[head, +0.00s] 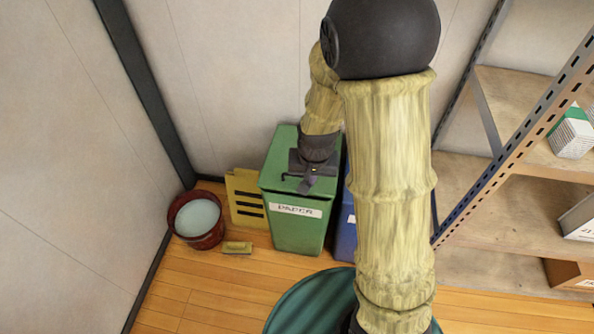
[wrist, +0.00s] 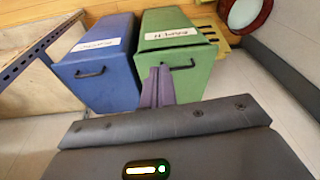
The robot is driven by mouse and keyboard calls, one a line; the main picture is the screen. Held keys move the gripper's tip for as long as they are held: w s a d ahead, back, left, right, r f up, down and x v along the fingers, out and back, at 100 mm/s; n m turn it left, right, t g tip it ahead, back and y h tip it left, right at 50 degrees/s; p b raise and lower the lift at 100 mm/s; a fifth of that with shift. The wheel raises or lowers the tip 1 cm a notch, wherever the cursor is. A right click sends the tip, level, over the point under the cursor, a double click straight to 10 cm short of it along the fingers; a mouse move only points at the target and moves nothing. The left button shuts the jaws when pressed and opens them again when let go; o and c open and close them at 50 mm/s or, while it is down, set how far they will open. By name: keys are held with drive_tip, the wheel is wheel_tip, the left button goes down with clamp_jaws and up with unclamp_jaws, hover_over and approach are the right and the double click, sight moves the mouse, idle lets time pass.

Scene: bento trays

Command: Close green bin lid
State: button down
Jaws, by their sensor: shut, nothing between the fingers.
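The green bin (head: 297,233) stands on the floor against the back wall, with a white label on its front. Its green lid (head: 281,152) looks down over the top, with a dark handle near the front edge. The green bin also shows in the wrist view (wrist: 189,84), with its handle facing me. My gripper (head: 308,187) is shut and empty, over the front part of the lid beside the handle. Its fingers show in the wrist view (wrist: 158,73), in front of the green bin. I cannot tell whether they touch the lid. My arm hides part of the bin's right side.
A blue bin (wrist: 100,62) stands close beside the green one, mostly hidden by my arm in the head view. A red bucket (head: 183,232), a yellow slotted board (head: 244,183) and a brush (head: 237,248) are at left. Metal shelves (head: 510,155) stand at right.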

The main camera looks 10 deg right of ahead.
drive_tip(key=s+d+r+n, duration=0.2)
drive_tip(key=s+d+r, duration=0.3)
drive_tip(key=s+r, duration=0.3)
drive_tip(key=shift+s, duration=0.75)
drive_tip(key=shift+w, duration=0.1)
